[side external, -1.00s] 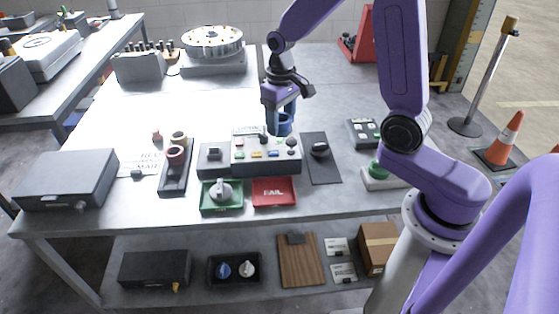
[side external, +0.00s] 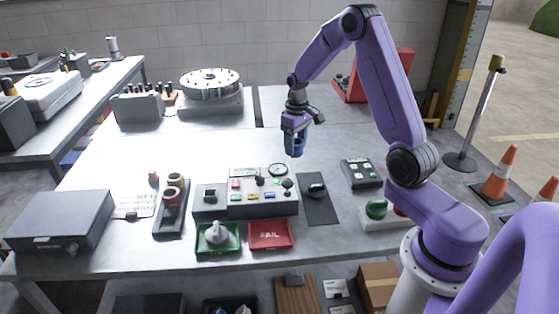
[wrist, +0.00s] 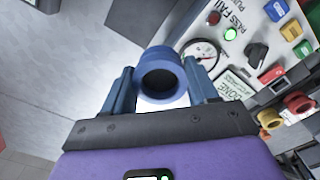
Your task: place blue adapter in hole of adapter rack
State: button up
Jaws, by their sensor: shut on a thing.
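The blue adapter is a short ring-shaped tube, clear in the wrist view (wrist: 148,80) between my two blue fingers. My gripper (side external: 295,148) is shut on it and holds it in the air behind the console in the side view. The ring's opening faces the wrist camera. In the side view, fingers and adapter blend together in blue. A narrow black rack (side external: 169,226) lies left of the console, with reddish and cream ring-shaped adapters (side external: 172,193) at its far part. Its near part looks bare; a hole there is too small to make out.
The console (side external: 262,209) with buttons and a gauge stands between gripper and near edge. Green (side external: 231,248) and red FAIL (side external: 284,243) trays lie in front. A dark box (side external: 55,222) is at left. A round turntable (side external: 211,88) stands at the back. The table behind the console is clear.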

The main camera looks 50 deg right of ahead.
jog(key=w+f, duration=0.2)
jog(key=w+d+f, duration=0.1)
jog(key=w+f, duration=0.1)
jog(key=w+d+f, duration=0.1)
jog(key=w+f, duration=0.1)
jog(key=f, duration=0.1)
jog(key=shift+w+d, duration=0.2)
jog(key=shift+w, duration=0.2)
jog(key=shift+f, duration=1.5)
jog(key=shift+f, duration=0.15)
jog(key=o, duration=1)
